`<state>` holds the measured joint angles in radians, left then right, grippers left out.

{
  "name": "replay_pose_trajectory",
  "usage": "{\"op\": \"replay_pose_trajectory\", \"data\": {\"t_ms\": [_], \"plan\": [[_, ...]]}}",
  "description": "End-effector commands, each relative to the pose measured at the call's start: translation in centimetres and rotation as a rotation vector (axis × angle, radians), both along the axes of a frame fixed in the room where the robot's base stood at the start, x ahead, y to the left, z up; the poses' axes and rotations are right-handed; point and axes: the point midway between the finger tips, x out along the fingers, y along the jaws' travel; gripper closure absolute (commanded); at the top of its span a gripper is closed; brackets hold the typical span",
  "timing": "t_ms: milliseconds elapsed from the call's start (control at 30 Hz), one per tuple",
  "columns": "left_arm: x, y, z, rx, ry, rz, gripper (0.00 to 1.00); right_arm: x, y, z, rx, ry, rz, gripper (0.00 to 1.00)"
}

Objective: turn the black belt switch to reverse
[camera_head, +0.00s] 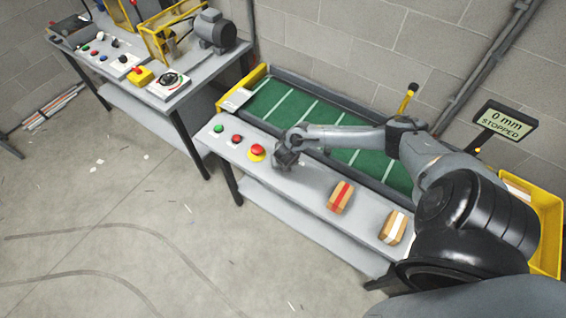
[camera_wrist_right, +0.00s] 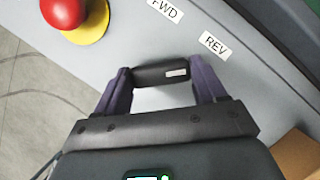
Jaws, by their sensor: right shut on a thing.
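The black belt switch (camera_wrist_right: 160,74) shows in the right wrist view as a dark bar with a white mark near its right end. My right gripper (camera_wrist_right: 163,84) has its two fingers at the ends of the bar and is shut on it. The FWD label (camera_wrist_right: 165,10) is above the switch and the REV label (camera_wrist_right: 214,43) is above and right of it. In the head view my right gripper (camera_head: 286,160) is down at the panel, and the switch is hidden under it. My left gripper is in neither view.
A red emergency button (camera_head: 257,149) stands just left of my gripper, beside smaller red and green buttons (camera_head: 218,128). The green belt (camera_head: 312,118) runs behind. A display (camera_head: 505,121) reads "0 mm STOPPED". Two parcels (camera_head: 341,196) lie to the right on the front ledge.

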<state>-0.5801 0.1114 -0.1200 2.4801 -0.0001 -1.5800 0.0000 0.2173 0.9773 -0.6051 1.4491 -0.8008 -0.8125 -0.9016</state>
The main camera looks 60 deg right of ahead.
Motion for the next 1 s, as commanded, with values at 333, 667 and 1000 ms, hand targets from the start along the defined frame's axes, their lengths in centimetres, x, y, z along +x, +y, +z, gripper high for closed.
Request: {"op": "replay_pose_trajectory", "data": {"t_ms": [333, 667, 1000], "plan": [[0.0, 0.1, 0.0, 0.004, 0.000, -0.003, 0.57, 0.0, -0.1, 0.0, -0.001, -0.002, -0.004, 0.07], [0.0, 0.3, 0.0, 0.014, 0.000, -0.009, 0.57, 0.0, 0.0, 0.1, 0.000, -0.001, -0.002, 0.04], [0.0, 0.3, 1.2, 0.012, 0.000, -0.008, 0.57, -0.9, 1.2, 4.0, 0.000, -0.003, 0.002, 0.04]]}}
